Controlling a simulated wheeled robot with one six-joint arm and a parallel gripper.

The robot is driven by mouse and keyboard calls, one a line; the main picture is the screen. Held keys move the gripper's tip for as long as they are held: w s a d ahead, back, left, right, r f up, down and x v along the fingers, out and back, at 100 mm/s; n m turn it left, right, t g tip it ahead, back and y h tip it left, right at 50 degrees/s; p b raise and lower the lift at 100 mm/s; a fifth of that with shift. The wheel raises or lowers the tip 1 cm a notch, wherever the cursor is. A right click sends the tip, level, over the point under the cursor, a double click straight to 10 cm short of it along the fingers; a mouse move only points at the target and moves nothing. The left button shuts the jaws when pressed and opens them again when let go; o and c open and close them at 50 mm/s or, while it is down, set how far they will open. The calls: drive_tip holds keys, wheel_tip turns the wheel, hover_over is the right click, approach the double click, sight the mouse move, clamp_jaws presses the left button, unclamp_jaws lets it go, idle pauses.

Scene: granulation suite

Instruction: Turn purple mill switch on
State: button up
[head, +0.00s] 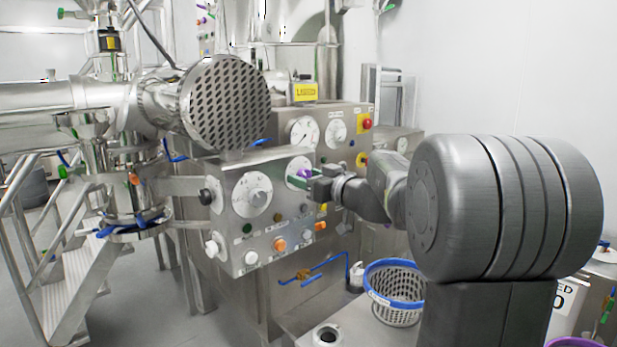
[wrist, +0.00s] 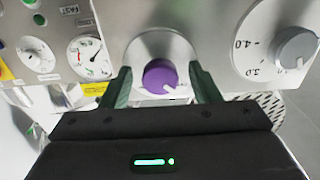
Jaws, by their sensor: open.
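The purple mill switch (wrist: 158,76) is a round knob on a pale round plate (wrist: 160,45) in the wrist view. A small white mark shows at its lower right edge. In the head view the purple switch (head: 305,173) is a small patch on the upper right of the front control panel (head: 285,225), partly hidden by my gripper. My gripper (wrist: 160,72) is open, with one green finger on each side of the knob. I cannot tell whether the fingers touch it. In the head view my gripper (head: 299,180) is at the panel face.
A large grey dial (head: 252,195) sits left of the switch, with orange and white buttons below. Behind stands a second panel with gauges and a red button (head: 367,124). A perforated drum end (head: 230,103) overhangs the panel. A blue-rimmed basket (head: 395,290) stands below my arm.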

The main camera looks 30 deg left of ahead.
drive_tip(key=c, duration=1)
drive_tip(key=shift+f+m+b, duration=0.1)
drive_tip(key=shift+m+b, duration=0.2)
drive_tip(key=shift+b, duration=0.1)
drive_tip(key=m+b, duration=0.5)
drive_tip(key=m, duration=0.3)
drive_tip(key=shift+s, duration=0.1)
drive_tip(key=m, duration=0.4)
drive_tip(key=shift+m, duration=0.3)
drive_tip(key=m, duration=0.4)
drive_tip(key=shift+r+m, duration=0.2)
drive_tip(key=shift+m, duration=0.1)
